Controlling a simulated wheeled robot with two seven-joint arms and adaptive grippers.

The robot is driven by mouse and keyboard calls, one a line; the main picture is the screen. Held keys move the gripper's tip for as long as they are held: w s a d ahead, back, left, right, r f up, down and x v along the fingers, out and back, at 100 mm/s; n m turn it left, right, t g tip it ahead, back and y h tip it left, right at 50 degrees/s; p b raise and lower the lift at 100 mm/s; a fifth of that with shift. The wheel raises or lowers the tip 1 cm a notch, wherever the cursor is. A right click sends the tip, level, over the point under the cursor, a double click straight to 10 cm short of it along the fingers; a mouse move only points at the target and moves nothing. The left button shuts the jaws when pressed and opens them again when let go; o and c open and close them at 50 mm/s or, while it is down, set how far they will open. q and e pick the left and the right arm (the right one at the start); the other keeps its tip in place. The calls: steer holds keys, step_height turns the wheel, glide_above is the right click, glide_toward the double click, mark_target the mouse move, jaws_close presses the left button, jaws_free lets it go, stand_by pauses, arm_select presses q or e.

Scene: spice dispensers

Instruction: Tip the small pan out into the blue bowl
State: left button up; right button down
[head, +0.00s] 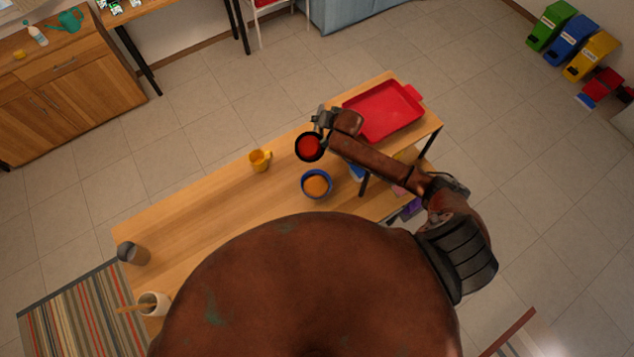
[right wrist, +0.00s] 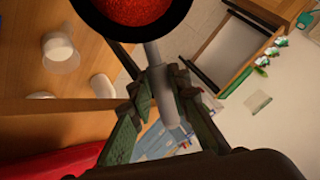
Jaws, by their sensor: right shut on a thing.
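The small pan (head: 309,147) is dark with red contents. In the right wrist view the pan (right wrist: 132,10) shows a grainy red fill, a black rim and a grey handle. My right gripper (head: 322,118) is shut on the handle; its fingers (right wrist: 160,92) lie on both sides of it. The blue bowl (head: 304,186) stands on the table, holding something orange. In the head view the pan appears just above the bowl in the picture, apart from it; its height is hard to tell. My left gripper is not in view.
The wooden table (head: 215,205) carries a yellow mug (head: 260,160), a red tray (head: 385,110) behind my right arm, a grey-lidded jar (head: 133,253) and a white pot (head: 155,303) with a wooden utensil. The table's left middle is clear.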

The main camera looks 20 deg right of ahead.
steer(key=shift+s+a+t, duration=0.15)
steer(key=shift+s+t, duration=0.1)
steer(key=shift+t, duration=0.05)
steer(key=shift+s+f, duration=0.1)
steer(key=shift+s, duration=0.05)
steer(key=shift+s+t, duration=0.3)
steer(key=shift+s, duration=0.15)
steer(key=shift+s+a+t, duration=0.15)
steer(key=shift+s+t, duration=0.15)
steer(key=shift+s+f+b, duration=0.15)
steer(key=shift+f+b, duration=0.05)
steer(key=shift+b, duration=0.3)
